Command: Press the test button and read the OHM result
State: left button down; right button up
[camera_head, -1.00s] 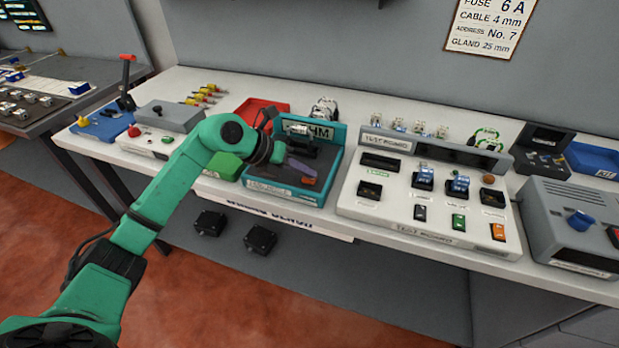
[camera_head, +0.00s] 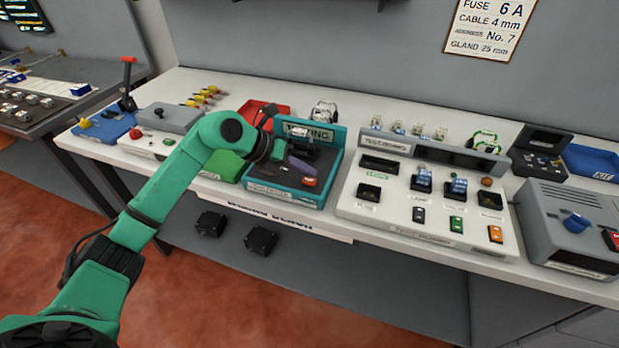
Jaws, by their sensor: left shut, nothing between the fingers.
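The teal tester (camera_head: 284,196) stands on the white bench in the middle of the view. Its upright display (camera_head: 320,134) is partly covered by my arm; the letters that show end in "ING". No ohm value is readable. The test button (camera_head: 309,182), at the right front of the tester's dark top, looks red. My left gripper (camera_head: 304,168) is shut and empty, pointing down over the tester just behind the button. Whether its tips touch the button cannot be told. My right gripper is not in view.
To the right stand a white test board (camera_head: 390,215) with switches and a grey box (camera_head: 570,230) with a blue knob. A green block (camera_head: 225,166) and a red tray (camera_head: 263,112) lie close to my arm. A sign (camera_head: 490,25) hangs on the wall.

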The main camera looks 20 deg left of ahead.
aim_at(305, 182)
pick_arm(q)
notch_tip(305, 182, up, 5)
jog(key=p, duration=0.4)
dwell(0.4)
dwell(0.4)
